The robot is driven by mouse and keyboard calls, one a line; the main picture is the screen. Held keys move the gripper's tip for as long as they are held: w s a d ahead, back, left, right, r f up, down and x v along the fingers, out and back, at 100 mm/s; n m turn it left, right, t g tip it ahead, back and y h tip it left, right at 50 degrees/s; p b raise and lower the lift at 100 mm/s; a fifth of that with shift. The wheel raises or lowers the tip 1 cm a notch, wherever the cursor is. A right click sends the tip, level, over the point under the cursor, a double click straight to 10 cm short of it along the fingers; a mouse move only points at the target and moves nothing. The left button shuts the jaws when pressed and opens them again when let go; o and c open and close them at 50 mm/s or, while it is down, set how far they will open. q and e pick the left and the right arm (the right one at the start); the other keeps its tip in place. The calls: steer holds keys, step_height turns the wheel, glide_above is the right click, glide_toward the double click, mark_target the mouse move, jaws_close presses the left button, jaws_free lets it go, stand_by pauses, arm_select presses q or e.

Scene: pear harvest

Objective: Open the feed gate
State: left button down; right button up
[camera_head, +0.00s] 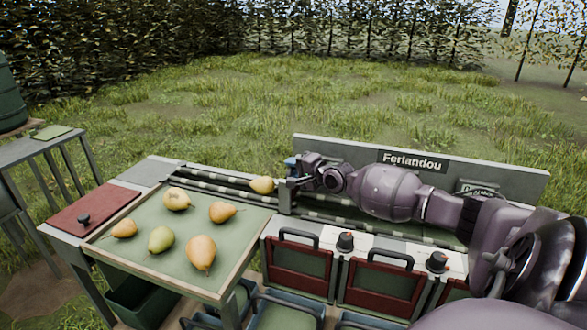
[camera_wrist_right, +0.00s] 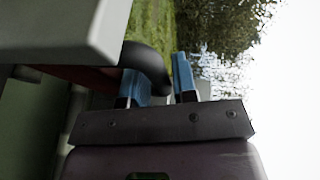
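The feed gate (camera_head: 286,197) is a grey upright piece across the conveyor, just right of a yellow pear (camera_head: 262,185). My right gripper (camera_head: 293,166) is at the top of the gate. In the right wrist view, its blue fingers (camera_wrist_right: 158,82) stand apart, with a black curved handle (camera_wrist_right: 147,62) reaching between them. I cannot tell whether they press on it. A pale grey block (camera_wrist_right: 60,30), seemingly part of the gate, fills the upper left there. My left gripper is not in view.
A sorting tray (camera_head: 238,287) with several pears lies left of the gate. Red-fronted bins (camera_head: 298,270) with black handles and knobs line the front. The Ferlandou signboard (camera_head: 330,149) stands behind my right arm. A red panel (camera_head: 95,208) is at the left.

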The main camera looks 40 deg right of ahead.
steer(key=c, duration=0.4)
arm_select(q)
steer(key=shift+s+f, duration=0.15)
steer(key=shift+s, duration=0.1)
arm_select(e)
jaws_close()
